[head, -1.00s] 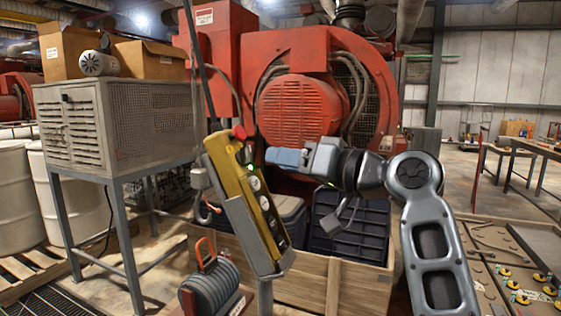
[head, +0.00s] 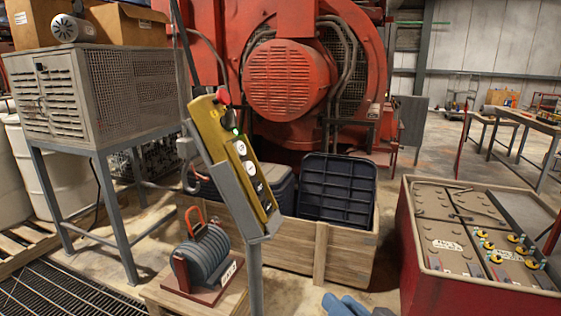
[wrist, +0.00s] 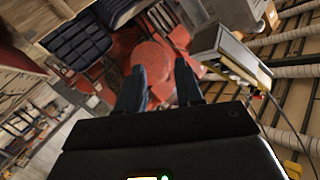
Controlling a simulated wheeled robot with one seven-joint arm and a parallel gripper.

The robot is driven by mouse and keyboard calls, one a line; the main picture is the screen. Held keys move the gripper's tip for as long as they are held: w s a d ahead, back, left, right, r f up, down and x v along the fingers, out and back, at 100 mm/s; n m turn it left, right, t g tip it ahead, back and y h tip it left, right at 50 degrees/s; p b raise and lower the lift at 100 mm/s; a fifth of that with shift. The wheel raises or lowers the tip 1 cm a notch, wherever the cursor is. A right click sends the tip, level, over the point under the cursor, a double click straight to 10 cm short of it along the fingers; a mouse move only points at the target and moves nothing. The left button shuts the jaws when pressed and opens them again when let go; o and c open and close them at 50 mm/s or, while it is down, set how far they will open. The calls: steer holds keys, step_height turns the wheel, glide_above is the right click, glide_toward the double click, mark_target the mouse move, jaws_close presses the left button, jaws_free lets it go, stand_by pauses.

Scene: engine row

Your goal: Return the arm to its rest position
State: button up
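My gripper shows only as blue finger parts at the bottom edge of the head view (head: 345,305); the rest of my arm is out of that picture. In the wrist view its two dark blue fingers (wrist: 158,88) stand apart with nothing between them. The yellow control pendant (head: 232,150) sits tilted in a grey holder on a post. It has a red knob on top, a small green light and several round buttons. My gripper is below and right of the pendant, apart from it.
A wooden crate (head: 345,252) with dark blue bins (head: 335,195) stands behind the pendant. A grey coil (head: 203,258) on a wooden box is front left. A mesh cabinet (head: 95,90) stands far left.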

steer(key=s+d+f+m+h, duration=0.15)
steer(key=s+d+f, duration=0.25)
steer(key=s, duration=0.6)
steer(key=s+d+f+h, duration=0.3)
steer(key=s+d+f, duration=0.1)
steer(key=s, duration=0.6)
steer(key=s+d+r+n+h, duration=0.1)
steer(key=s+r, duration=0.3)
steer(key=s, duration=0.6)
steer(key=s+d+r+n+h, duration=0.1)
steer(key=s+r, duration=0.3)
steer(key=s, duration=0.6)
steer(key=shift+d, duration=0.3)
